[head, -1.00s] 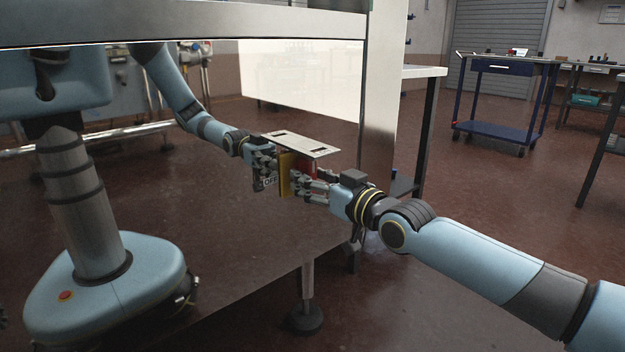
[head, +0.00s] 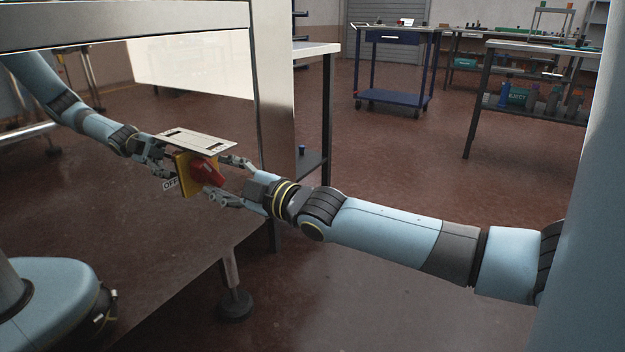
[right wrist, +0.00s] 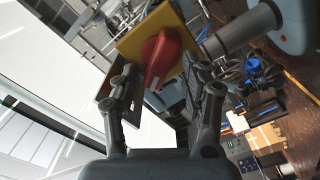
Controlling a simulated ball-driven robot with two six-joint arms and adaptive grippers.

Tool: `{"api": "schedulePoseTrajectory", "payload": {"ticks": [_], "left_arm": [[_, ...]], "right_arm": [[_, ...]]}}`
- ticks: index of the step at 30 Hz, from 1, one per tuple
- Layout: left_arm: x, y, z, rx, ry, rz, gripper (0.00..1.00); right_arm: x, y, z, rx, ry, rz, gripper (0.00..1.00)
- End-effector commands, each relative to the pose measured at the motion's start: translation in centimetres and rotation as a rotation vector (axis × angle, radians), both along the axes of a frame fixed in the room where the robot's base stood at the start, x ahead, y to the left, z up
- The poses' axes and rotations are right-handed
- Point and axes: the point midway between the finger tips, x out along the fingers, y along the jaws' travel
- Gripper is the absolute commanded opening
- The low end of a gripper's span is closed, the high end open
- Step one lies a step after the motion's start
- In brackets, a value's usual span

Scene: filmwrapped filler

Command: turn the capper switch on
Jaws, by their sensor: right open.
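The capper switch is a red knob (head: 207,172) on a yellow plate (head: 183,175), under a flat metal hood on a shiny cabinet. An OFF label (head: 169,184) shows beside the plate. My right gripper (head: 228,181) is open, with one finger above and one below the knob in the head view. In the right wrist view the red knob (right wrist: 163,58) stands tilted between the two spread fingers, with a pale mark at its lower end. I cannot tell whether a finger touches it. My left gripper is not in view; the arm at left looks like a reflection.
The metal hood (head: 200,141) juts out just above the switch. The cabinet's mirror-like panel (head: 130,230) reflects my body. A steel post (head: 274,100) stands right behind the gripper. A blue cart (head: 390,70) and a bench are farther back, with open floor between.

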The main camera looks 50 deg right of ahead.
Motion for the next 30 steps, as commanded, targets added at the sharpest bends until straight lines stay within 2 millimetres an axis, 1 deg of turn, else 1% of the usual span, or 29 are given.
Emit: {"api": "schedulePoseTrajectory", "payload": {"ticks": [1,3,6,11,12,15,23,30], "left_arm": [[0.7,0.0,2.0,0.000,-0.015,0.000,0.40],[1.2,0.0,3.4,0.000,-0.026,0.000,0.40],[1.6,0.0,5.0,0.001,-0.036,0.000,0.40],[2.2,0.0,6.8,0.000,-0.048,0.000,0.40],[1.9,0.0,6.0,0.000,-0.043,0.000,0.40],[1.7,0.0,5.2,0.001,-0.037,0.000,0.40],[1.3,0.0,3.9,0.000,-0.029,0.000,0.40],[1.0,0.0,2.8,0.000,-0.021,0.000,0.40]], "right_arm": [[-0.9,-0.1,1.0,0.003,-0.001,-0.001,0.46],[-2.2,-0.2,0.9,0.003,0.000,-0.001,0.46],[-4.4,-0.4,0.7,0.004,0.002,-0.001,0.46],[-8.0,-0.7,0.4,0.004,0.003,0.000,0.46],[-8.1,-0.5,-0.9,0.018,0.027,-0.005,0.46],[-8.6,-0.2,-3.5,0.050,0.099,-0.018,0.46],[-10.5,0.5,-9.0,0.134,0.271,-0.059,0.46],[-12.7,1.1,-13.7,0.208,0.426,-0.107,0.46]]}}
